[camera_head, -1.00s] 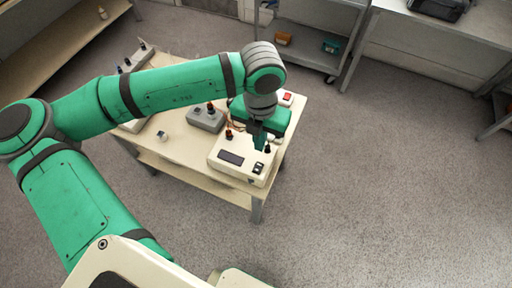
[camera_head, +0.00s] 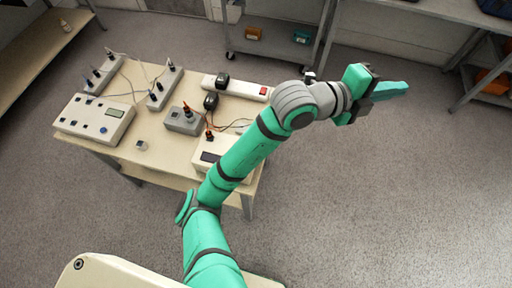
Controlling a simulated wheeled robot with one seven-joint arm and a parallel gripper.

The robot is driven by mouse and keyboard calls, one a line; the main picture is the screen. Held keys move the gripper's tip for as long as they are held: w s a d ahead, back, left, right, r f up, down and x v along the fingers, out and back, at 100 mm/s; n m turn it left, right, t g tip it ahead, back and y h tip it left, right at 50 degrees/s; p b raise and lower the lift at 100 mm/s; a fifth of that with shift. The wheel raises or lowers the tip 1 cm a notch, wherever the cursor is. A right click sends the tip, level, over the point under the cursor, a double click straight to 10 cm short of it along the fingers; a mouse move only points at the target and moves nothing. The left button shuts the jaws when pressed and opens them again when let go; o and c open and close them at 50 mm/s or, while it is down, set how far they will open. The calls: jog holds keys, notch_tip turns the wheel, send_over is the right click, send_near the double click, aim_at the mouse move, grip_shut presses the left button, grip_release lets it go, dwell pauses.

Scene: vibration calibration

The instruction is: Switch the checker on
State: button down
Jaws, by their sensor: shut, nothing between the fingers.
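A cream box with a dark display (camera_head: 209,157), which looks like the checker, sits at the right front of the table. My arm crosses over it and hides its right part, where a black rocker switch showed earlier, so I cannot see the switch's state now. My gripper (camera_head: 400,89) is shut and empty. It is out over the floor, to the right of the table and well apart from the box, with its fingers pointing right.
The table (camera_head: 150,157) also bears a grey box (camera_head: 184,120), a cream unit with knobs (camera_head: 97,119), a white power strip (camera_head: 236,86) with a red switch, loose cables and a small cube (camera_head: 142,145). A grey trolley (camera_head: 275,42) stands behind. Floor at right is clear.

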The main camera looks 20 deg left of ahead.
jog(key=s+a+f+n+t+y, duration=0.35)
jog(key=f+n, duration=0.25)
jog(key=n, duration=0.3)
jog(key=s+a+f+n+t+y, duration=0.3)
jog(key=s+f+n+y, duration=0.15)
jog(key=f+n, duration=0.35)
jog(key=s+a+f+n+t+y, duration=0.3)
jog(key=f+n+y, duration=0.15)
jog(key=n, duration=0.55)
jog(key=s+a+f+g, duration=0.1)
jog(key=s+a+f, duration=0.1)
jog(key=s, duration=0.6)
jog(key=s+a+f+g, duration=0.1)
jog(key=s+a+f, duration=0.2)
jog(key=s, duration=0.5)
jog(key=s+a+f+g, duration=0.1)
jog(key=s+a+f, duration=0.1)
jog(key=s+f, duration=0.3)
jog(key=s+y, duration=0.1)
jog(key=s, duration=0.2)
jog(key=shift+s+a+n, duration=0.15)
jog(key=shift+a+n, duration=0.15)
jog(key=shift+s+f+g, duration=0.1)
jog(key=shift+g, duration=0.15)
